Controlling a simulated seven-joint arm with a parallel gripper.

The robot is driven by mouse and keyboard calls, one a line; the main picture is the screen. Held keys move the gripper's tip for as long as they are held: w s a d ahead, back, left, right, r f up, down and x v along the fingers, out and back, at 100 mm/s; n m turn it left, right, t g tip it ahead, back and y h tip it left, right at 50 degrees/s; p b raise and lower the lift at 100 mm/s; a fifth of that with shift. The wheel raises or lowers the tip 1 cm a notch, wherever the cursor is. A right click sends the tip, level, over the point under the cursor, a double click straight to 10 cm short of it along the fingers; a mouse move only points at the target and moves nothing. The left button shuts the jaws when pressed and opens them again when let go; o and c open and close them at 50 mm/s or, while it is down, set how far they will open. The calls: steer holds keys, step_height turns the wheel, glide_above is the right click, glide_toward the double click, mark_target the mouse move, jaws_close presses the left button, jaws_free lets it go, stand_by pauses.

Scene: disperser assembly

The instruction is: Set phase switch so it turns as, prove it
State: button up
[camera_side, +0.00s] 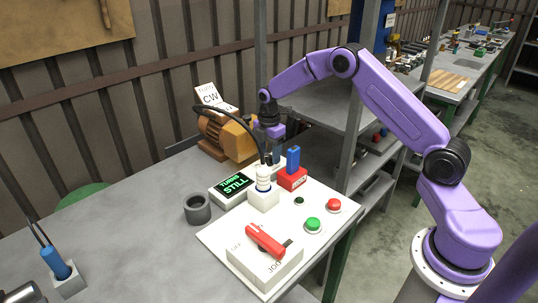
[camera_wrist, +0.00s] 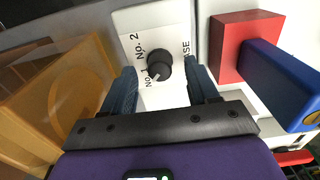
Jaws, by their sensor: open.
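The phase switch is a black round knob (camera_wrist: 159,66) on a white plate (camera_wrist: 150,25) marked No. 1, No. 2 and a partly covered word ending in "ASE". The knob's white mark points down-left, toward No. 1. My gripper (camera_wrist: 163,75) is open, with one finger on each side of the knob; I cannot tell whether they touch it. In the side view my gripper (camera_side: 269,152) is low beside the motor and hides the switch. A card (camera_side: 212,97) reads "CW". The display (camera_side: 234,186) reads "TURNS STILL" in green.
A blue handle (camera_side: 293,160) on a red block (camera_side: 292,179) stands close to my gripper. The orange-brown motor (camera_side: 222,136) is on its other side. The panel holds a green button (camera_side: 313,224), a red button (camera_side: 334,204) and a red lever (camera_side: 265,242). A grey cup (camera_side: 197,209) stands left.

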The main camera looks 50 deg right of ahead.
steer(key=shift+f, duration=0.5)
steer(key=c, duration=1)
steer(key=shift+c, duration=0.2)
